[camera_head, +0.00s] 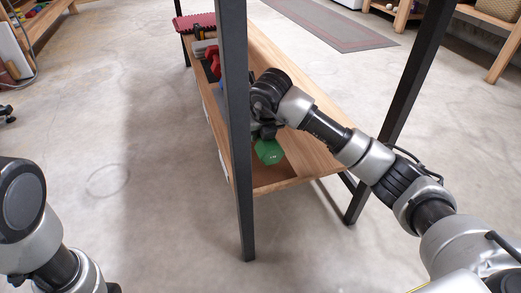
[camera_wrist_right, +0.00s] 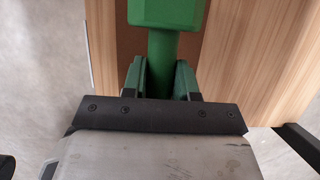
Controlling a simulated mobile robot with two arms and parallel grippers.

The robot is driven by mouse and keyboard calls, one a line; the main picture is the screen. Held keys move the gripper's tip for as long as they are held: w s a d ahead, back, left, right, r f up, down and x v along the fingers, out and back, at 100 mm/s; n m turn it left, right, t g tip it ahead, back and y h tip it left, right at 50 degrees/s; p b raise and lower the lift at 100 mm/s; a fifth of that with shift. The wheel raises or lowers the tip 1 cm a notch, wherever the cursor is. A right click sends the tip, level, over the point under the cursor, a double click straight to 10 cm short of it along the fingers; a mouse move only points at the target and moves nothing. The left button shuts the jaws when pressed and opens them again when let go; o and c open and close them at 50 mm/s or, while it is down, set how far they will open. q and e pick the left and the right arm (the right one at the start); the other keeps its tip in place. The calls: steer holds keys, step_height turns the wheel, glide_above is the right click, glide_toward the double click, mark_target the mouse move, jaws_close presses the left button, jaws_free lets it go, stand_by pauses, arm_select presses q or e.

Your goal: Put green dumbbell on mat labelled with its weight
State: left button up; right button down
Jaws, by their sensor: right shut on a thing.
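The green dumbbell (camera_head: 269,152) hangs from my right gripper (camera_head: 266,131) over the near end of a wooden shelf. In the right wrist view, the gripper's fingers (camera_wrist_right: 161,78) are shut around the green handle (camera_wrist_right: 162,52), with one green head (camera_wrist_right: 166,12) beyond them. A brown mat (camera_head: 272,180) lies on the shelf below the dumbbell; it also shows in the wrist view (camera_wrist_right: 129,45). Its weight label cannot be read. I cannot tell whether the dumbbell touches it. My left arm is at the lower left; its gripper is out of view.
The wooden shelf (camera_head: 310,75) has dark upright posts, one (camera_head: 238,130) close in front of the right gripper. A red dumbbell (camera_head: 213,62) and other items sit farther back. White labels (camera_head: 223,167) are on the shelf's left edge.

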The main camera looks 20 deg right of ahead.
steer(key=shift+s, duration=0.15)
steer(key=shift+f, duration=0.1)
step_height(320, 180, down, 4)
steer(key=b, duration=0.3)
steer(key=shift+r, duration=0.2)
steer(key=c, duration=1.3)
jaws_free()
steer(key=shift+f, duration=0.2)
steer(key=o, duration=0.4)
steer(key=shift+o, duration=0.2)
steer(key=shift+r, duration=0.1)
